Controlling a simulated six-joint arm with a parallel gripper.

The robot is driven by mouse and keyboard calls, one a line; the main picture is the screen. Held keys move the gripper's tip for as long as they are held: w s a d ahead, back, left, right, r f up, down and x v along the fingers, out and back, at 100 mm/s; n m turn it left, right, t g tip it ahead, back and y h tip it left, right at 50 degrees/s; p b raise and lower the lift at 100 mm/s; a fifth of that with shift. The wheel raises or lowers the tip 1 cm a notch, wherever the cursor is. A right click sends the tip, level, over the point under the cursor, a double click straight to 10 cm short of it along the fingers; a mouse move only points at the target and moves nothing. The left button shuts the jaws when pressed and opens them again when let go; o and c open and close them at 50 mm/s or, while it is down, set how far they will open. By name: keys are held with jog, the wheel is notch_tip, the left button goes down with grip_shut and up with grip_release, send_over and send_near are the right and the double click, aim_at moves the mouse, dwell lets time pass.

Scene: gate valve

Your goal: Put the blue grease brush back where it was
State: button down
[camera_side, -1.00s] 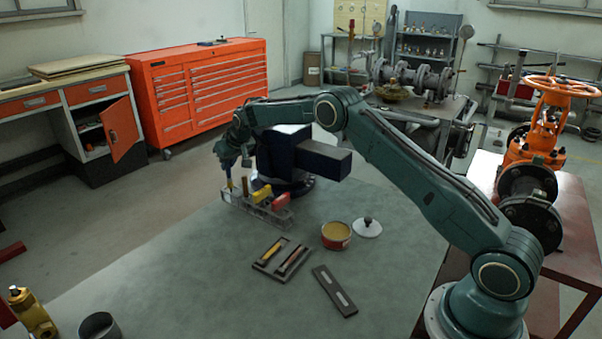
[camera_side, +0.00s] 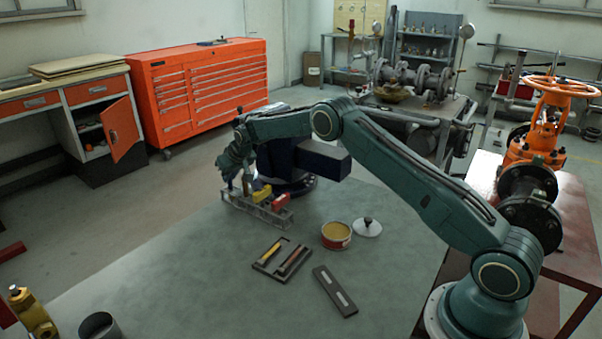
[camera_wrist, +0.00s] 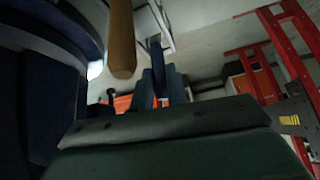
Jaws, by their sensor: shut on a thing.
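A grey metal rack (camera_side: 268,219) stands on the bench at the far left, beside a dark blue machine body. My gripper (camera_side: 229,180) is low over the rack's left end, pointing down. The jaws are shut on the blue grease brush (camera_side: 229,188), only a small part of which shows; its lower end is at the rack, and I cannot tell how deep it sits.
A brown upright handle, a yellow item (camera_side: 262,193) and a red item (camera_side: 281,201) stand in the rack. An open tin (camera_side: 336,236), its lid (camera_side: 368,228), a tool tray (camera_side: 268,266) and a dark plate (camera_side: 335,291) lie nearer.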

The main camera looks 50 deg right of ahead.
jog(key=c, duration=1.4)
grip_release()
jog(key=shift+r, duration=0.1)
jog(key=shift+v, duration=6)
jog(key=shift+s, duration=0.1)
